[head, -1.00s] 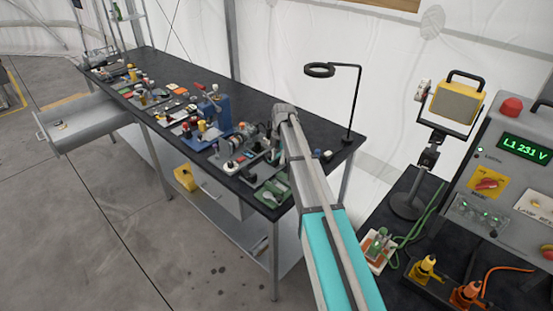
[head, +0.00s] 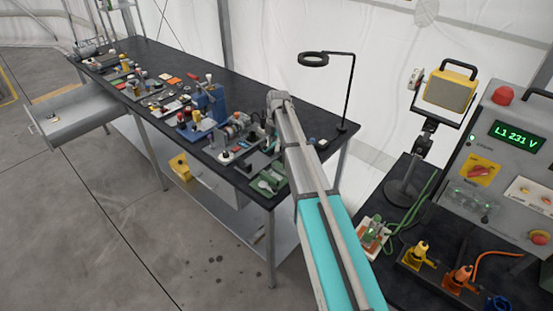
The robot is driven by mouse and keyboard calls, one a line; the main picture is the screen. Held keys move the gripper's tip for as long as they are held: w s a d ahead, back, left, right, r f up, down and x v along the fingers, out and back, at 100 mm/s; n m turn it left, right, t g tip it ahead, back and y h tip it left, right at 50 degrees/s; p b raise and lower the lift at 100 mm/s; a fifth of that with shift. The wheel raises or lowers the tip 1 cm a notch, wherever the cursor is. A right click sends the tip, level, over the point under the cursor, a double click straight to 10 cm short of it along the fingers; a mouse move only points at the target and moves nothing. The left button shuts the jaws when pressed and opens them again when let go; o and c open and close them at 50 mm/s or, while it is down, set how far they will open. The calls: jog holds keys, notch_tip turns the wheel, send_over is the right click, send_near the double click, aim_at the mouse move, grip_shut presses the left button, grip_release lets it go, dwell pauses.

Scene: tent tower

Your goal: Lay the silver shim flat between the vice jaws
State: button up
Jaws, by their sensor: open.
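My arm reaches over the dark workbench (head: 305,112). My gripper (head: 268,128) is at its far end, small and partly hidden among the tools near the bench's right part. It is open, and I see nothing held in it. A blue upright tool (head: 211,104) with a red-tipped handle stands to the left of my gripper. I cannot tell whether it is the vice, and no vice jaws can be made out. The silver shim cannot be told apart among the small items at this distance.
Many small tools and parts crowd the bench to the left. A ring lamp (head: 313,59) stands behind my arm. An open drawer (head: 72,117) juts out at the left. At right are a work light (head: 450,88) and a control panel (head: 515,140). The floor (head: 100,220) in front is clear.

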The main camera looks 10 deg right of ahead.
jog(key=s+a+m+t+h, duration=0.1)
jog(key=s+m, duration=2.4)
jog(key=s, duration=0.5)
jog(key=shift+a, duration=0.4)
jog(key=shift+f, duration=0.1)
jog(key=shift+f+b, duration=0.3)
jog(key=shift+s, duration=0.1)
